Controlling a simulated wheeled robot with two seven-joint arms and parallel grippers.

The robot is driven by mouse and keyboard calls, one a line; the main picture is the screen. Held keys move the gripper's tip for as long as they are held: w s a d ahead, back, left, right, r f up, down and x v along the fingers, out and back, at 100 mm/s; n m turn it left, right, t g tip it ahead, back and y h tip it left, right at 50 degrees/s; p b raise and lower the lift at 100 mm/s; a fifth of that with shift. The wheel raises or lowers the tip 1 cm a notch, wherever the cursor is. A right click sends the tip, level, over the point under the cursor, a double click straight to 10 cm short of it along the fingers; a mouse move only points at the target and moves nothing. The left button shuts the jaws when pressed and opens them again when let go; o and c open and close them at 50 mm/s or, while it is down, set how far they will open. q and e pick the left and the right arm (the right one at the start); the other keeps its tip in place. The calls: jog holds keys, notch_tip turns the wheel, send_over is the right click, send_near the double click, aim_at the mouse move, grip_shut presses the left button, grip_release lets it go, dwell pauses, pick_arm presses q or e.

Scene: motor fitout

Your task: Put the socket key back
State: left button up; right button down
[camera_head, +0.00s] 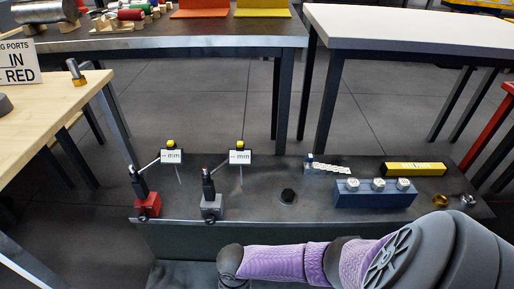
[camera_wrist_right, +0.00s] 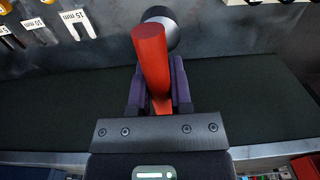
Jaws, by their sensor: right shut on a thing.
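In the right wrist view my right gripper (camera_wrist_right: 158,98) is shut on a red rod-like handle (camera_wrist_right: 151,58), which I take to be the socket key. The handle stands out from between the dark purple fingers, its blunt end towards the upper part of the view. A round dark and pale metal piece (camera_wrist_right: 163,27) shows just behind that end; I cannot tell whether it belongs to the key. The lower part of the key is hidden by the fingers. In the head view only my right arm shows, and the gripper is out of sight. My left gripper is in neither view.
In the head view a grey bench (camera_head: 260,205) holds gauges, a blue block (camera_head: 375,198) and a yellow box (camera_head: 414,169).

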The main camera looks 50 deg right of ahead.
jog(key=f+b, duration=0.2)
jog(key=f, duration=0.1)
jog(key=f+b, duration=0.5)
jog(key=f, duration=0.1)
jog(key=shift+s+d+f+b, duration=0.25)
jog(key=shift+s+f+b, duration=0.05)
jog(key=shift+s+b, duration=0.1)
jog(key=shift+w+f+b, duration=0.2)
jog(key=shift+f+b, duration=0.15)
jog(key=shift+f, duration=0.1)
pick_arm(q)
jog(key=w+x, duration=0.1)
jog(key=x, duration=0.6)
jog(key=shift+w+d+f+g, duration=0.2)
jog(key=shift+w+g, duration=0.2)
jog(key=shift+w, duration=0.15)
pick_arm(e)
jog(key=c, duration=0.5)
grip_release()
jog(key=shift+c, duration=0.2)
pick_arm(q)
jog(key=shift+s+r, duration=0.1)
pick_arm(e)
jog(key=shift+r, duration=0.1)
